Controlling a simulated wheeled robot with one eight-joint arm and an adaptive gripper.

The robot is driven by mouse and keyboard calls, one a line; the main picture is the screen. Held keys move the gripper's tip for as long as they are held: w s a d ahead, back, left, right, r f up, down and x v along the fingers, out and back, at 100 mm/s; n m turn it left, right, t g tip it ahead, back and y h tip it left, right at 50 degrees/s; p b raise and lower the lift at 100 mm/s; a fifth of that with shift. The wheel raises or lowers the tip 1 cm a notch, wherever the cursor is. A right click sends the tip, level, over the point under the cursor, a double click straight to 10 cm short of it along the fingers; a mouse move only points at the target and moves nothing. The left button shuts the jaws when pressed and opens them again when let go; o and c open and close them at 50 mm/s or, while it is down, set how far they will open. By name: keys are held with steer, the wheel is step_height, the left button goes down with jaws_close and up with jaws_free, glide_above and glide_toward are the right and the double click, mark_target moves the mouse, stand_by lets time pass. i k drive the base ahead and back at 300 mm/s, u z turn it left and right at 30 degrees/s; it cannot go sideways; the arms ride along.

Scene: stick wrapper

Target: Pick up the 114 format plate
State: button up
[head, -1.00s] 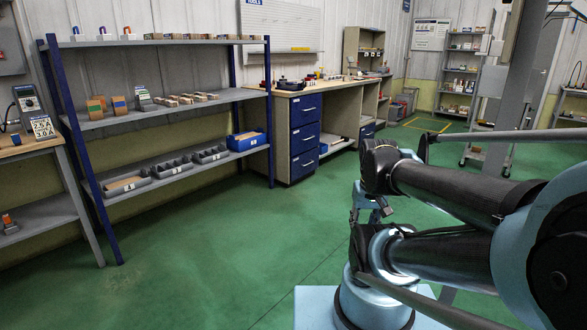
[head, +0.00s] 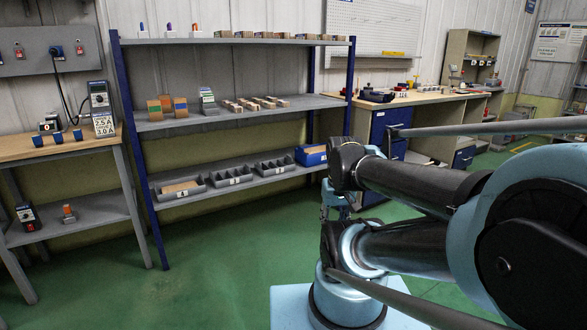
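No label reading 114 can be made out, so I cannot tell which item is the 114 format plate. A row of brown and pale blocks (head: 265,35) stands on the top shelf. My gripper (head: 333,212) seems to be the light blue part below the arm's far end, over the floor and away from the shelves. Its fingers are too small and partly hidden to read.
The blue-post shelf rack (head: 230,118) holds grey bins (head: 232,177) and a blue bin (head: 311,155) on its lower shelf. A wooden-top table (head: 60,150) with a meter stands left. A drawer workbench (head: 378,128) stands right. Green floor (head: 215,245) in front is clear.

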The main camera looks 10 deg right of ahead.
mark_target(404, 94)
steer(key=i, duration=1.2)
steer(key=z, duration=0.6)
steer(key=i, duration=1.55)
steer(key=z, duration=0.55)
steer(key=k, duration=0.55)
steer(key=z, duration=0.7)
steer(key=i, duration=0.95)
steer(key=z, duration=0.45)
steer(key=i, duration=1.1)
steer(key=u, duration=0.85)
steer(key=i, duration=0.7)
steer(key=u, duration=0.55)
